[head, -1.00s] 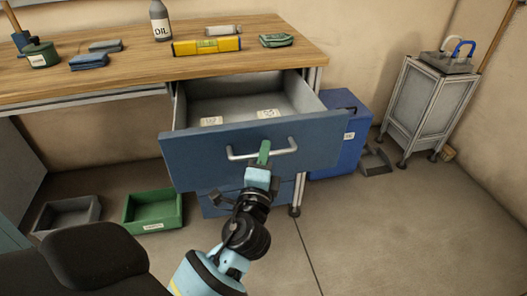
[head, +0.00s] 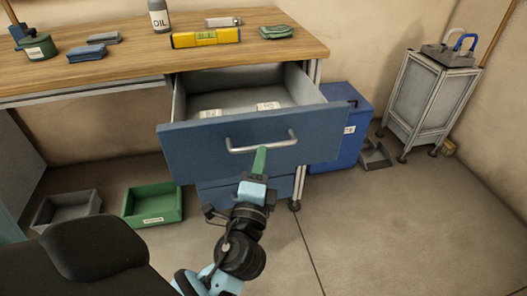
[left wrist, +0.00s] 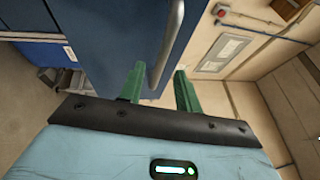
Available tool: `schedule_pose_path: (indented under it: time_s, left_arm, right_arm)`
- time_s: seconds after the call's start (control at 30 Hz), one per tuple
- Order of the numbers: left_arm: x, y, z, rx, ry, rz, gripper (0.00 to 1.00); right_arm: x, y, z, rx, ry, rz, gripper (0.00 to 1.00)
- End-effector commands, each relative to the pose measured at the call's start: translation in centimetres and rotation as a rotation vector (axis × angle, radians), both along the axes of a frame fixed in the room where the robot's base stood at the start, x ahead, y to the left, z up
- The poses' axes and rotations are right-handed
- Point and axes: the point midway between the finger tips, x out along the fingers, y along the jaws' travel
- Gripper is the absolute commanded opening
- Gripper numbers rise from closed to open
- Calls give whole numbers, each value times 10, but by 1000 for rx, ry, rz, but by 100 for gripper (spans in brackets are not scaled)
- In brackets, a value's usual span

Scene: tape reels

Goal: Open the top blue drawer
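The top blue drawer (head: 200,150) is pulled well out from under the workbench in the head view. My right gripper is not in view.
The wooden bench top (head: 130,75) holds a yellow level (head: 206,38), an oil bottle (head: 159,16) and small items. A blue box (head: 335,140) stands right of the drawer. Green (head: 152,204) and grey (head: 66,210) bins lie on the floor at left.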

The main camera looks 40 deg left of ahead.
Motion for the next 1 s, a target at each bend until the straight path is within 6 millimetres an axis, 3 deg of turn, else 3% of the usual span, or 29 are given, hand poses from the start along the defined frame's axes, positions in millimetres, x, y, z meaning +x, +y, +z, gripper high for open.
schedule_pose_path:
  time_s: [0.1, 0.3, 0.87, 1.0]
  left_arm:
    - [-15, -7, -5, -1, 2, 0, 34]
    - [-26, -13, -5, 0, 0, 1, 34]
    - [-27, -13, -6, -2, 1, 0, 34]
    - [-34, -14, -32, -71, 46, -35, 34]
  right_arm:
    - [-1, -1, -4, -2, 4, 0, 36]
    - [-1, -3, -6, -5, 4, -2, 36]
    - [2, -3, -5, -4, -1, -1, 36]
    - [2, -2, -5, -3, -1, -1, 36]
